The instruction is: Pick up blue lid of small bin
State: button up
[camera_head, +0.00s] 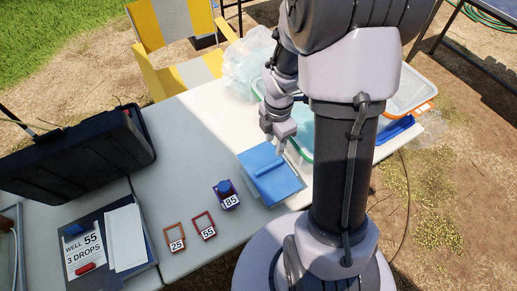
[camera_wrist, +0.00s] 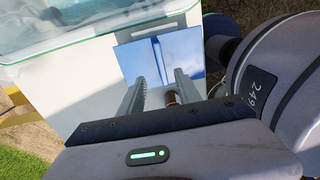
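The blue lid (camera_head: 266,171) lies on the white table, just left of my arm's column in the head view. A raised ridge runs across its middle. It seems to cover a low blue bin, but little of that body shows. In the wrist view the blue lid (camera_wrist: 186,50) is ahead of the fingers, with its ridge roughly in line with the gap between them. My gripper (camera_head: 281,150) is above the lid's far right part. In the wrist view my gripper (camera_wrist: 160,78) has its two fingers apart with nothing between them. The exact height above the lid is unclear.
A clear tub (camera_head: 300,125) with a green rim stands behind the lid, partly hidden by my arm. A purple holder marked 85 (camera_head: 227,196) and red and orange frames (camera_head: 204,226) lie left. A black case (camera_head: 75,160) and clipboard (camera_head: 84,250) are farther left.

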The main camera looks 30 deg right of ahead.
jog(key=b, duration=0.2)
send_over(269, 166)
jog(key=d, duration=0.1)
jog(key=f, duration=0.8)
jog(key=shift+d, duration=0.2)
jog(key=f+b, duration=0.1)
jog(key=f, duration=0.1)
jog(key=a+f+b, duration=0.1)
jog(key=f+b, duration=0.1)
jog(key=f, duration=0.1)
jog(key=shift+a+f, duration=0.1)
jog(key=shift+a, duration=0.05)
jog(key=shift+c, duration=0.9)
grip_shut()
